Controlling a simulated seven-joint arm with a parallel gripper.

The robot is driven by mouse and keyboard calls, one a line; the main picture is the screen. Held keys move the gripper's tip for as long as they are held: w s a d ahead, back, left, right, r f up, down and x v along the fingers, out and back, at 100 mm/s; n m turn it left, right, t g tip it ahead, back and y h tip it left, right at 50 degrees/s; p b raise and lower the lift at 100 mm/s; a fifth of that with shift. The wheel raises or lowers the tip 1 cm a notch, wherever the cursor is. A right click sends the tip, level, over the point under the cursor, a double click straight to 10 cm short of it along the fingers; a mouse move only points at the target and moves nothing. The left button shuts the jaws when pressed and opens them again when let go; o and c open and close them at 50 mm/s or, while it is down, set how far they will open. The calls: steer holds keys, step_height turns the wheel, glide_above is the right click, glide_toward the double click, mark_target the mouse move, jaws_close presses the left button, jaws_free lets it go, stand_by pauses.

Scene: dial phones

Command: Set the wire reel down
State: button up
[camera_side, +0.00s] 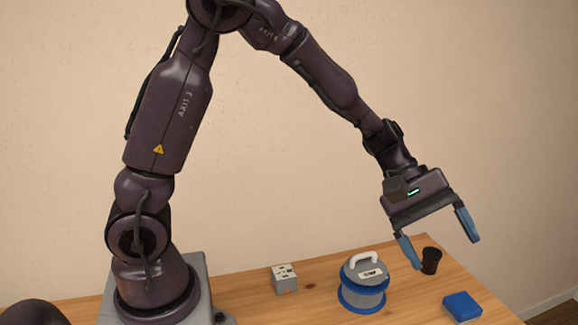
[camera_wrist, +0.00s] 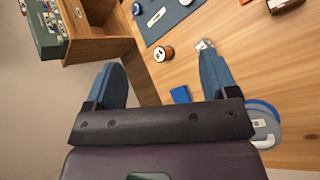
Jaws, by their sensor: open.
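The wire reel (camera_side: 363,290) stands upright on the wooden table in the side view, with blue rims, a grey top, a white label and a pale handle. My gripper (camera_side: 444,252) is open and empty, above the table and to the right of the reel, apart from it. In the wrist view my gripper's two blue fingers (camera_wrist: 161,65) are spread with nothing between them. There the reel (camera_wrist: 266,130) shows at the lower right, partly hidden behind the gripper body.
A black cup (camera_side: 431,261) stands beneath my gripper. A blue block (camera_side: 462,306) lies at the right, and a grey box (camera_side: 285,278) left of the reel.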

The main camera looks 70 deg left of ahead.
steer(key=s+a+r+m+t+y, duration=0.1)
steer(key=s+a+r+m+y, duration=0.2)
steer(key=s, duration=0.3)
steer(key=s+a+r+m+t+y, duration=0.1)
steer(key=s+a+r+m+y, duration=0.2)
steer(key=s, duration=0.4)
steer(key=s+a+r+m+t+y, duration=0.1)
steer(key=s+a+r+m+y, duration=0.1)
steer(key=s+a+m, duration=0.3)
steer(key=shift+s+a+r+m+y, duration=0.35)
steer(key=shift+s+y, duration=0.35)
steer(key=shift+s, duration=0.35)
